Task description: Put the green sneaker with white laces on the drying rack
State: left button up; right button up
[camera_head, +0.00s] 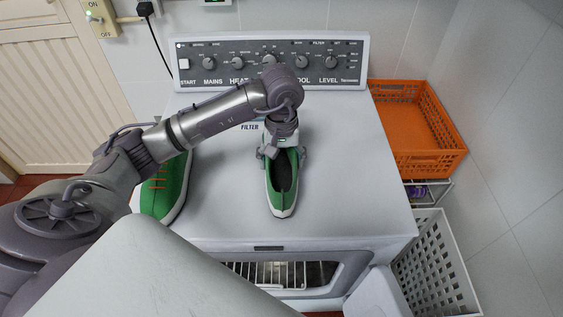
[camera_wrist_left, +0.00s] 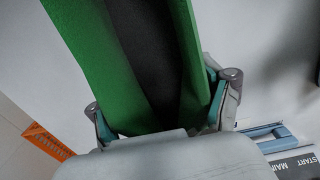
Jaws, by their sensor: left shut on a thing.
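A green sneaker (camera_head: 283,199) with a white sole and dark inside is at the middle of the white machine's top, its opening towards me. My left gripper (camera_head: 282,153) is shut on its far end, one finger on each side. In the left wrist view, the sneaker (camera_wrist_left: 92,45) fills the space between the fingers (camera_wrist_left: 160,112). Its laces are hidden, and I cannot tell whether it touches the top. Another green sneaker (camera_head: 173,190) with orange laces stands at the left, partly behind my arm. A wire rack (camera_head: 268,274) shows inside the machine's front opening. My right gripper is out of view.
The white machine (camera_head: 345,180) has a knob panel (camera_head: 270,62) at its back. An orange crate (camera_head: 440,160) and a white perforated basket (camera_head: 437,268) stand at its right. The right part of the top is clear.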

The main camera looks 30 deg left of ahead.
pick_arm(q)
jog(key=shift+f, duration=1.2)
jog(key=o, duration=1.4)
jog(key=shift+c, duration=0.2)
